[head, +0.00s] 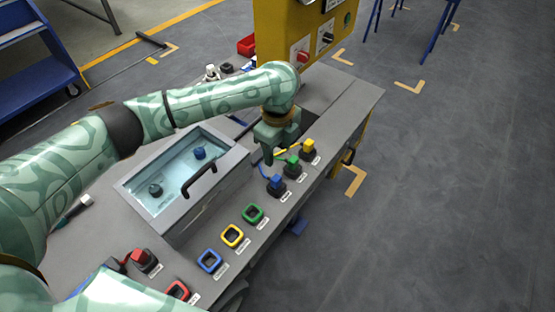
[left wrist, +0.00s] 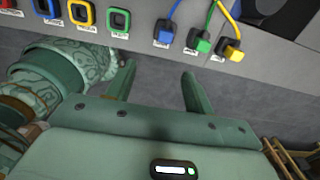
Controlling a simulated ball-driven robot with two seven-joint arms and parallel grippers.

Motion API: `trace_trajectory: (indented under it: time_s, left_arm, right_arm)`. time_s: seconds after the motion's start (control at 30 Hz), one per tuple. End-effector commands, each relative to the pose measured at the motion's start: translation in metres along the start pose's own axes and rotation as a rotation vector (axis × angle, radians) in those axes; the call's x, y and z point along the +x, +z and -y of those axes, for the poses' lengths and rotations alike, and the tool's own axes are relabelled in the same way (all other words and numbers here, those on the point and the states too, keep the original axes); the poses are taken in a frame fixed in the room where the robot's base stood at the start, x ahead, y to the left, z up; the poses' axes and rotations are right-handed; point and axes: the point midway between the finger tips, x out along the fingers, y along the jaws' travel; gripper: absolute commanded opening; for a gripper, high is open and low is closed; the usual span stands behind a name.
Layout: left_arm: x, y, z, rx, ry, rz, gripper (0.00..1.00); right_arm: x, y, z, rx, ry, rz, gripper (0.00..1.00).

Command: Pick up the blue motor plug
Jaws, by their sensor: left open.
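The blue motor plug (head: 276,182) sits upright in a dark base on the bench top, nearest in a row with a green plug (head: 293,162) and a yellow plug (head: 308,146). A blue cable runs near it. My left gripper (head: 271,154) is open and empty, pointing down just behind and above the blue plug. In the left wrist view the blue plug (left wrist: 163,32) is beyond the open fingers (left wrist: 157,73), and nothing is between them. My right gripper is not in view.
Green (head: 253,214), yellow (head: 232,235), blue (head: 209,260) and red (head: 177,292) square sockets line the front edge. A red plug (head: 143,258) stands at lower left. A clear-lidded box (head: 208,208) with a black handle (head: 200,181) lies beside my left arm. A yellow control cabinet (head: 283,35) stands behind.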

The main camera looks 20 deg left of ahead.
Motion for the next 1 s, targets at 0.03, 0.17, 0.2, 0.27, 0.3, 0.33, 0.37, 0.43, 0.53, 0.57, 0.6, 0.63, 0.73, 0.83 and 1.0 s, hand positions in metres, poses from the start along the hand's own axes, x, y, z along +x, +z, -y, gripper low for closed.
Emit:
trace_trajectory:
  time_s: [0.03,0.17,0.2,0.27,0.3,0.33,0.37,0.43,0.53,0.57,0.6,0.63,0.73,0.83,1.0]
  left_arm:
    - [0.001,0.0,0.0,0.002,0.001,0.0,0.53]
    - [0.019,-0.001,0.0,0.001,0.004,-0.002,0.53]
    - [0.029,0.0,0.0,0.001,0.005,-0.002,0.53]
    - [0.046,0.0,-0.001,0.001,0.007,-0.003,0.53]
    - [0.058,0.0,-0.001,0.001,0.008,-0.002,0.53]
    - [0.066,0.0,-0.001,0.001,0.008,-0.003,0.53]
    - [0.073,0.0,0.0,0.001,0.008,-0.003,0.53]
    - [0.089,0.0,0.0,0.0,0.007,-0.003,0.53]
    - [0.105,0.0,0.0,0.0,0.005,-0.003,0.53]
    - [0.107,0.0,0.0,0.0,0.004,-0.003,0.53]
    - [0.11,0.0,0.0,0.0,0.003,-0.002,0.53]
    - [0.111,0.0,0.001,0.0,0.002,-0.002,0.53]
    - [0.115,0.001,0.001,0.0,0.0,0.0,0.53]
    - [0.125,0.002,0.002,0.0,0.002,-0.001,0.53]
    - [0.156,0.005,0.005,0.001,0.007,-0.003,0.53]
  right_arm:
    - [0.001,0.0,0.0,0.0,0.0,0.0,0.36]
    - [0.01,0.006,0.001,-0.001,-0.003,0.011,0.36]
    - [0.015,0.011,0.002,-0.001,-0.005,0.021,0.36]
    - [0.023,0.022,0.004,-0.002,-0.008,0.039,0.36]
    - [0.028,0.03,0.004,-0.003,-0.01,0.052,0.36]
    - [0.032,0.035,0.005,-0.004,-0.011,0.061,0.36]
    - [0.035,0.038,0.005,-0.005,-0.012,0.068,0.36]
    - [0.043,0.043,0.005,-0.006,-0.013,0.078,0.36]
    - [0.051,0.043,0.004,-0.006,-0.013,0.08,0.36]
    - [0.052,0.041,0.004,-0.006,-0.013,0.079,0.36]
    - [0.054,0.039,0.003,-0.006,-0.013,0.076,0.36]
    - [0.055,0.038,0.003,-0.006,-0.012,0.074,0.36]
    - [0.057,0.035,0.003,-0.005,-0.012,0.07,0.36]
    - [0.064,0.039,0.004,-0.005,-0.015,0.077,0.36]
    - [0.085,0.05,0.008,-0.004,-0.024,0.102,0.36]
